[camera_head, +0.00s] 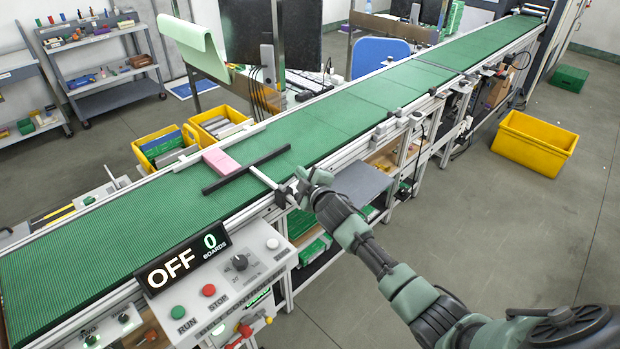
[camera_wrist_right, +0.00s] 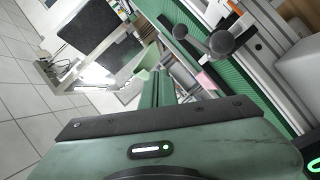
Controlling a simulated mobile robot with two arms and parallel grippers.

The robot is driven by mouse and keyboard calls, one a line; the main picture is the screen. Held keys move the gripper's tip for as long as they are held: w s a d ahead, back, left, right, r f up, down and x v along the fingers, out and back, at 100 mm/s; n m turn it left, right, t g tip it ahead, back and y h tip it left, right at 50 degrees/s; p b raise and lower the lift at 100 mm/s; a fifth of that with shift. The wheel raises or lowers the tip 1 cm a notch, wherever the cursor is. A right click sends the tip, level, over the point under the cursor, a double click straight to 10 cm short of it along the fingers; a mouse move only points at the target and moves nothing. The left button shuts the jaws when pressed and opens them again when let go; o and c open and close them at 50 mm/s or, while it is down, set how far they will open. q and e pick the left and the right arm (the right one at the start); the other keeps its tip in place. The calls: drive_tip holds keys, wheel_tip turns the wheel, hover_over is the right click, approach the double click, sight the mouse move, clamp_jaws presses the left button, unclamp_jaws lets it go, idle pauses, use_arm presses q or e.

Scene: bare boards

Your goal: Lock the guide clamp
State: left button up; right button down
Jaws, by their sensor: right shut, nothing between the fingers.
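The guide is a dark bar (camera_head: 246,170) lying aslant across the green belt beside a pink block (camera_head: 220,163). A light rod (camera_head: 262,178) runs from it to the dark guide clamp (camera_head: 283,196) at the belt's near edge. My left gripper is not in view.
A control box (camera_head: 238,268) with buttons and a display (camera_head: 182,263) reading OFF and 0 boards stands at the belt's near side. Small sensor blocks (camera_head: 380,130) line the near rail. Yellow crates (camera_head: 536,143) stand on the floor and behind the belt.

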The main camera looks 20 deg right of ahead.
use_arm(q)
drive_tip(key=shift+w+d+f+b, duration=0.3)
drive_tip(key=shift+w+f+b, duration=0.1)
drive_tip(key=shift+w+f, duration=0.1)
use_arm(e)
drive_tip(key=s, duration=0.1)
drive_tip(key=s+d+r, duration=0.1)
drive_tip(key=s, duration=0.1)
drive_tip(key=s+r, duration=0.1)
drive_tip(key=s, duration=0.1)
drive_tip(key=shift+s+d, duration=0.15)
drive_tip(key=shift+d, duration=0.05)
